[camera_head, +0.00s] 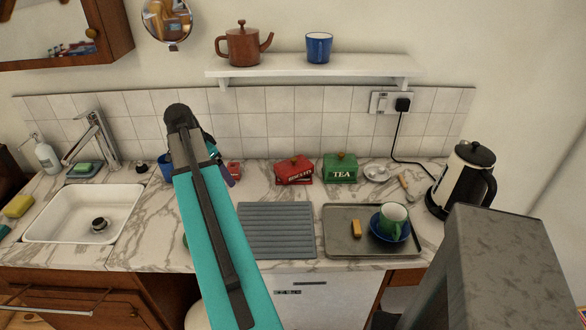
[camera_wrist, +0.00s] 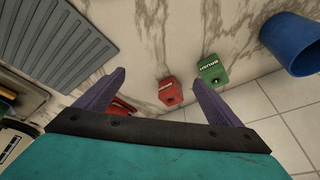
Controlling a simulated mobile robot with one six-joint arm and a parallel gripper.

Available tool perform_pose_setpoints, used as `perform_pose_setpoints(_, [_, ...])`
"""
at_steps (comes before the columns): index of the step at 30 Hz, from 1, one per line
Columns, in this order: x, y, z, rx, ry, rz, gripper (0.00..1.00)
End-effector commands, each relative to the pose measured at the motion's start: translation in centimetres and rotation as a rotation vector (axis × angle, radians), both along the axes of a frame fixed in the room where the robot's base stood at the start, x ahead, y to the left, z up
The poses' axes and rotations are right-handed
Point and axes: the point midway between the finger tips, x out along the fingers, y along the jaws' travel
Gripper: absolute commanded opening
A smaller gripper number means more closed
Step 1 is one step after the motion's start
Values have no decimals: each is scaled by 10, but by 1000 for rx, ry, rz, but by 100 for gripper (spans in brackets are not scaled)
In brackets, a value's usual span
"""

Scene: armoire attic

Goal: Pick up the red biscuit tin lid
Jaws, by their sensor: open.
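The red tin (camera_head: 294,176) marked BISCUITS stands on the marble counter, with its knobbed red lid (camera_head: 294,164) on top. In the wrist view, a red tin partly hidden by the left finger (camera_wrist: 124,106) appears to be this one. My gripper (camera_wrist: 158,78) is open and empty, with its two purple fingers apart.
A green TEA tin (camera_head: 341,170) stands close right of the biscuit tin. Another green tin (camera_wrist: 212,70) and a blue cup (camera_wrist: 290,45) stand near the tiled wall. A grey ridged mat (camera_head: 276,230) and a tray (camera_head: 345,212) with cup lie in front. A shelf (camera_head: 310,66) hangs above.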

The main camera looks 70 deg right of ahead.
Motion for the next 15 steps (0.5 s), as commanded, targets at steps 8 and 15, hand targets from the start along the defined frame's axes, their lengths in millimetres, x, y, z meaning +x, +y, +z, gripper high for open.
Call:
perform_pose_setpoints(8, [-86,-44,4,-9,39,-205,88])
perform_pose_setpoints(15, [-114,-54,6,-13,54,-272,88])
